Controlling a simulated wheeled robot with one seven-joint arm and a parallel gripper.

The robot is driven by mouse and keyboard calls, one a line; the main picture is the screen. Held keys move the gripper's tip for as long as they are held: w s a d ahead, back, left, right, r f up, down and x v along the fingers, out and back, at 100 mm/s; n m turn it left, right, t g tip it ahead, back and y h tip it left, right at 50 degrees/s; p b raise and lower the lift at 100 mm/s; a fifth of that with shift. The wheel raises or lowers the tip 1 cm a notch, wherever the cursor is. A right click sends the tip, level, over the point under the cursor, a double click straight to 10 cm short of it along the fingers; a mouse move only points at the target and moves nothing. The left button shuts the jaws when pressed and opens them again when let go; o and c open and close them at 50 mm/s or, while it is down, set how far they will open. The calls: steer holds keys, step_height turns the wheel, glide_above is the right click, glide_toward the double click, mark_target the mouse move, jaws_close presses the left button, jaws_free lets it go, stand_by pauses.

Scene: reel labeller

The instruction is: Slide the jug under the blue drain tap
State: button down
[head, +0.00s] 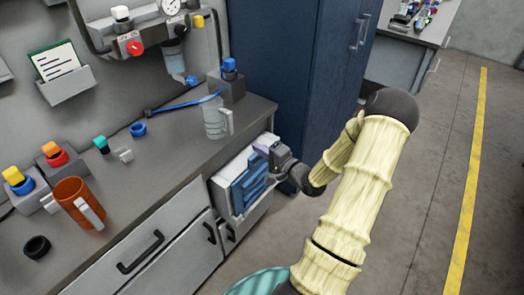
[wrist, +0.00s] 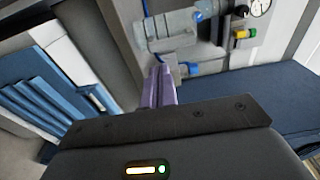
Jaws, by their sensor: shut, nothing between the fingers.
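A clear, pale jug (head: 214,118) with a light handle stands upright on the grey counter, near its right end. The blue drain tap (head: 191,80) sits on the wall below a clear filter bowl (head: 174,57). The jug is in front of the tap and to its right, not straight below it. My gripper (head: 262,150) is in front of the counter's right end, lower than the jug and apart from it. Its purple fingers (wrist: 160,88) are shut with nothing between them. I cannot surely pick out the jug in the wrist view.
An orange mug-like vessel (head: 78,203) and several coloured knobs stand on the counter's left. A blue hose (head: 185,104) lies behind the jug. A rack of blue folders (head: 249,185) is beside my gripper. A tall blue cabinet (head: 285,70) closes the right side.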

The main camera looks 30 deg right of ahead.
mark_target(231, 131)
steer(key=x, duration=0.9)
steer(key=shift+w+p, duration=0.25)
steer(key=shift+p, duration=0.15)
steer(key=shift+w+a, duration=0.2)
steer(key=shift+w, duration=0.1)
